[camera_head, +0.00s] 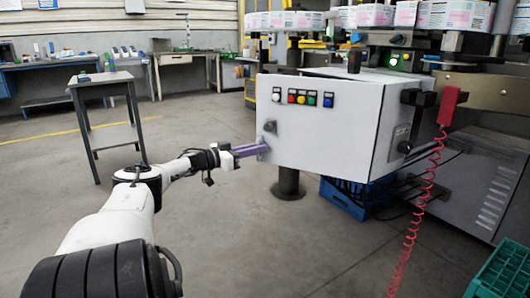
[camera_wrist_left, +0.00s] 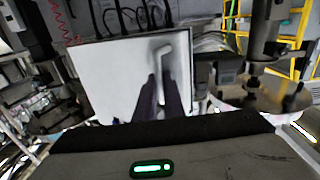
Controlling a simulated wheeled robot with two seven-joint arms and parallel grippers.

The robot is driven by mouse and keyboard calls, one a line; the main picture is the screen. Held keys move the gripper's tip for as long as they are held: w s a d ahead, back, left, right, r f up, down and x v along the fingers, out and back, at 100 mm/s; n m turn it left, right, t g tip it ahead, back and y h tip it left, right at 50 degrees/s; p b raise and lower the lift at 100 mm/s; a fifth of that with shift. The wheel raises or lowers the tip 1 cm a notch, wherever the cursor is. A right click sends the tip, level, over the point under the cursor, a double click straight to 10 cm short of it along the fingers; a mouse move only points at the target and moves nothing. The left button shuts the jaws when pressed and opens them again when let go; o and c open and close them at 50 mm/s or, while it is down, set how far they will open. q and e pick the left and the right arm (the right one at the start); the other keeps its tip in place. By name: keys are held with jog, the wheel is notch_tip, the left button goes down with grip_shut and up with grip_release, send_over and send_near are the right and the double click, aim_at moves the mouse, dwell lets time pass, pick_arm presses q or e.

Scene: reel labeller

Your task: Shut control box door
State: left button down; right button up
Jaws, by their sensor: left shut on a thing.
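The control box (camera_head: 408,112) is a white box with a row of coloured buttons and a dark knob on its front door (camera_head: 325,140). The door's white face also shows in the left wrist view (camera_wrist_left: 110,75). My left gripper (camera_head: 262,149) is at the lower left of the door, its purple-grey fingers shut on the door handle. In the left wrist view the pale handle (camera_wrist_left: 162,62) stands between the two dark fingers (camera_wrist_left: 165,98). From the head view I cannot tell whether a gap is left behind the door's left edge. My right gripper is not in view.
A red coiled cord (camera_head: 413,220) hangs at the right of the box. A blue crate (camera_head: 345,201) is on the floor below, and a green crate (camera_head: 503,272) is at the lower right. A small grey table (camera_head: 103,79) stands at the left. The floor between is clear.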

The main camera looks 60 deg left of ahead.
pick_arm(q)
jog(key=shift+w+a+r, duration=0.15)
jog(key=shift+w+a, duration=0.05)
jog(key=shift+w, duration=0.15)
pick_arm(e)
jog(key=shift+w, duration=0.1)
pick_arm(q)
jog(key=c, duration=2.1)
grip_release()
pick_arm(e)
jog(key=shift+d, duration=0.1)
pick_arm(q)
jog(key=shift+s+a+y, duration=0.1)
jog(key=shift+y, duration=0.3)
